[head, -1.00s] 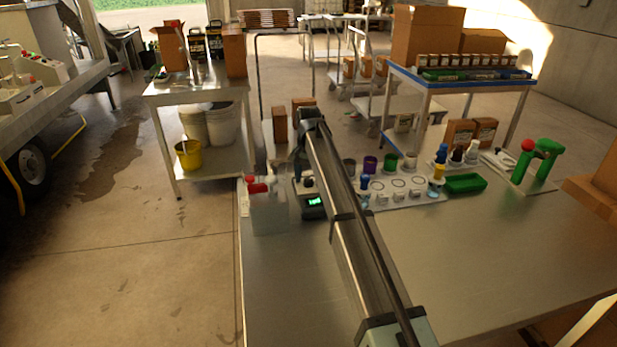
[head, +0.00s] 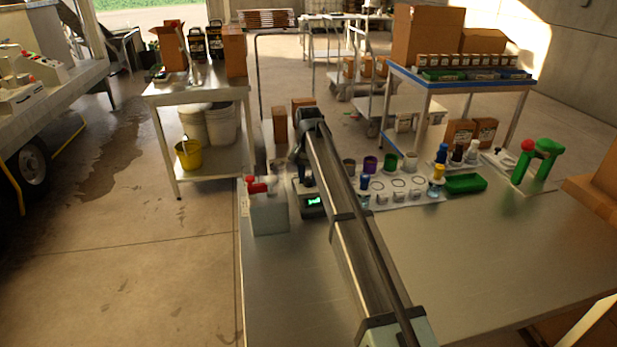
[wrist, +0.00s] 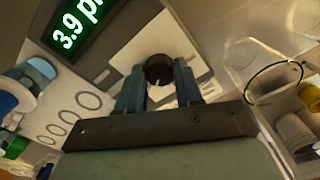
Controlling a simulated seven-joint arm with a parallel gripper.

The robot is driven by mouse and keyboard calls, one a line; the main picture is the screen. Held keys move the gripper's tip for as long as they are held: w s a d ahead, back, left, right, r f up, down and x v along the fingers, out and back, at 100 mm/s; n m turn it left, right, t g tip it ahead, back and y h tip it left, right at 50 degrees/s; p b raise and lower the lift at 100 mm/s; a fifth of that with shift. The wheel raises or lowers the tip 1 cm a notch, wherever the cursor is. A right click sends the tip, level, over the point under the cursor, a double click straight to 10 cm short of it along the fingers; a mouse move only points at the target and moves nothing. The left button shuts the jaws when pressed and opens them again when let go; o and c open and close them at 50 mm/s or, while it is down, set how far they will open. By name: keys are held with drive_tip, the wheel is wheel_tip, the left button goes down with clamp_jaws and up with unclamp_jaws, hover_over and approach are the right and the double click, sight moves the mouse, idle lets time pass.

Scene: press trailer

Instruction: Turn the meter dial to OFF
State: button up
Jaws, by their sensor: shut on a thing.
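The meter (head: 312,203) stands on the steel table with a green lit display, partly hidden behind my arm in the head view. In the wrist view its display (wrist: 75,28) reads "3.9 p", with the rest cut off. The round black dial (wrist: 159,70) sits on the meter's pale face and has a light pointer mark near its lower left edge. My gripper (wrist: 160,84) has its two fingers on either side of the dial and is shut on it. I cannot read an OFF mark on the face.
To the right are a white mat (head: 405,197) with cups and bottles, a green tray (head: 465,184) and a green press (head: 540,165). The table's front is clear.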

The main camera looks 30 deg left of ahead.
drive_tip(key=shift+n, duration=0.3)
drive_tip(key=n, duration=0.5)
drive_tip(key=shift+n, duration=0.4)
drive_tip(key=n, duration=1.1)
drive_tip(key=shift+n, duration=0.4)
drive_tip(key=n, duration=0.5)
drive_tip(key=shift+n, duration=0.4)
drive_tip(key=o, duration=1)
drive_tip(key=shift+o, duration=0.2)
